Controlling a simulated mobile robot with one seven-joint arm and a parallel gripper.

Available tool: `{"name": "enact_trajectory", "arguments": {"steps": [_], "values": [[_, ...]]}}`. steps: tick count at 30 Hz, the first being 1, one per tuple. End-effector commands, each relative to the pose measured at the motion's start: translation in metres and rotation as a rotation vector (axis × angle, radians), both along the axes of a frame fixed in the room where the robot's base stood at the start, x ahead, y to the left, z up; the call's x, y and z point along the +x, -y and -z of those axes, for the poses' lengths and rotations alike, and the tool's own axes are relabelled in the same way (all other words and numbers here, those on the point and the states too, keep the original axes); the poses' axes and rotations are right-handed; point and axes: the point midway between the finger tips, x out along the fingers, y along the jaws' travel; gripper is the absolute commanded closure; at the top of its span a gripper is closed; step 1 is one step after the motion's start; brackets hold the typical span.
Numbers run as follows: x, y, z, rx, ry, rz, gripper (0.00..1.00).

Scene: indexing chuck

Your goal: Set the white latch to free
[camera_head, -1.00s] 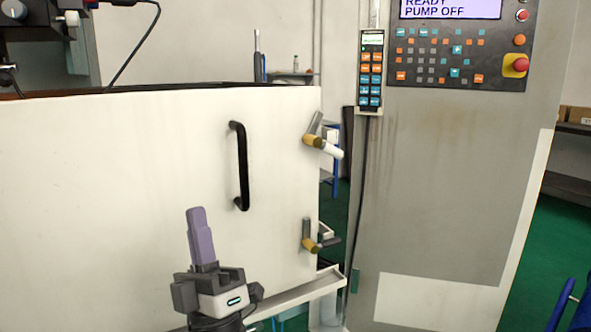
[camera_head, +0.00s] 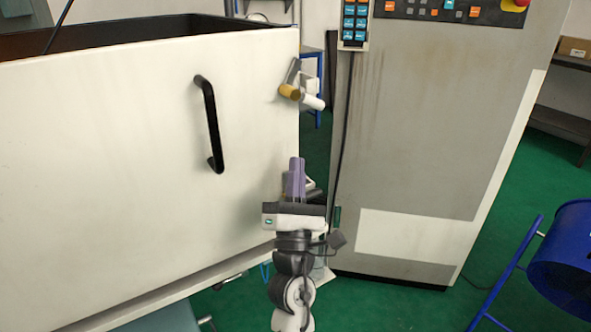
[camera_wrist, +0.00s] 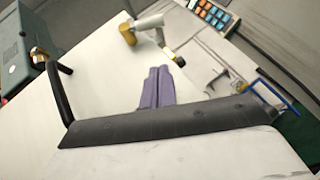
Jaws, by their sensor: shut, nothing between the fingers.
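The white latch (camera_head: 312,101) is the upper one at the right edge of the white door panel (camera_head: 120,120). Its white handle slopes down to the right from a brass-coloured hub (camera_head: 289,91). It also shows in the wrist view (camera_wrist: 149,22), beyond my fingertips. My gripper (camera_head: 296,161) has purple fingers, shut together and empty, below the white latch and apart from it. The fingers also show in the wrist view (camera_wrist: 158,72). The lower, dark-handled latch is mostly hidden behind my gripper in the head view.
A black bar handle (camera_head: 210,125) stands out from the panel, left of the latches. A grey control cabinet (camera_head: 430,130) with a hanging keypad (camera_head: 355,22) stands to the right. A blue drum-like object (camera_head: 565,255) is at the far right. Green floor is open between.

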Motion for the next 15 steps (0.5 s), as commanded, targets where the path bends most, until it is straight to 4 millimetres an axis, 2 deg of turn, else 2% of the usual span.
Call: {"name": "enact_trajectory", "arguments": {"steps": [1,7,15], "values": [[0.008,0.0,-0.017,0.001,0.002,0.0,1.0],[0.038,0.0,-0.048,0.001,0.002,0.0,1.0],[0.041,0.014,-0.069,0.0,-0.001,-0.001,1.0]]}}
